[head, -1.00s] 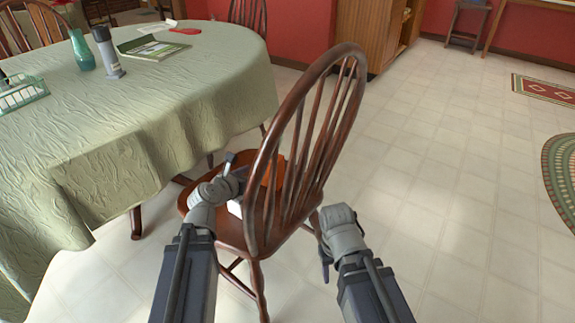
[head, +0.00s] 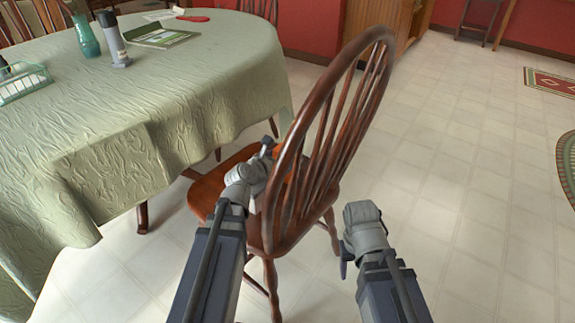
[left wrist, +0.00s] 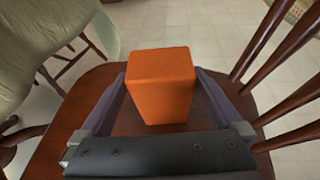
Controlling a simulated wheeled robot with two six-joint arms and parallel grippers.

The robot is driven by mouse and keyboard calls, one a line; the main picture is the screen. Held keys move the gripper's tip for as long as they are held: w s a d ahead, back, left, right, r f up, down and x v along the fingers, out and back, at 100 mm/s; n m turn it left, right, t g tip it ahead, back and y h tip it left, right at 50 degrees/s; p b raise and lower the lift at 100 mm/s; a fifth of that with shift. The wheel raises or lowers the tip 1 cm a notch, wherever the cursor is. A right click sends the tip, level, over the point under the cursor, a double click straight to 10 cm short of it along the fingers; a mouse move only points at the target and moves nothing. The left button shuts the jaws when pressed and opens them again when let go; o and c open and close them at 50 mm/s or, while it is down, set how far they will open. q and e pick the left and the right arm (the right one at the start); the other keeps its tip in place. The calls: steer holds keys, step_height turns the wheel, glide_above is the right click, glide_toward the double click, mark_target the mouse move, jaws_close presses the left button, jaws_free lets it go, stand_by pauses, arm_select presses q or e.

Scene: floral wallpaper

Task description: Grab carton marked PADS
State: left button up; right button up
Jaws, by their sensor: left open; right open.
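An orange carton (left wrist: 160,85) stands on the brown wooden chair seat (left wrist: 75,115) in the left wrist view. I see no PADS marking on the faces that show. My left gripper (left wrist: 160,76) is open, with one finger on each side of the carton; I cannot tell whether they touch it. In the head view, my left gripper (head: 266,150) is over the seat beside the chair back, and the carton is mostly hidden behind gripper and spindles. My right gripper (head: 346,262) is open and empty, right of the chair over the floor.
The chair's curved back (head: 305,125) rises between my two arms. A table with a green cloth (head: 190,90) fills the left, holding a book (head: 155,36), a teal vase (head: 86,38), a grey bottle (head: 113,40) and a wire basket (head: 22,84).

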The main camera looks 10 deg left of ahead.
arm_select(q)
steer(key=x, duration=0.2)
steer(key=b+x, duration=0.1)
steer(key=x, duration=0.1)
steer(key=shift+s+f+b, duration=0.1)
steer(key=shift+f+b, duration=0.15)
steer(key=shift+b, duration=0.05)
steer(key=shift+w+d, duration=0.1)
steer(key=shift+w, duration=0.25)
steer(key=shift+c, duration=0.2)
steer(key=c, duration=1.2)
step_height(320, 180, up, 10)
steer(key=p, duration=1)
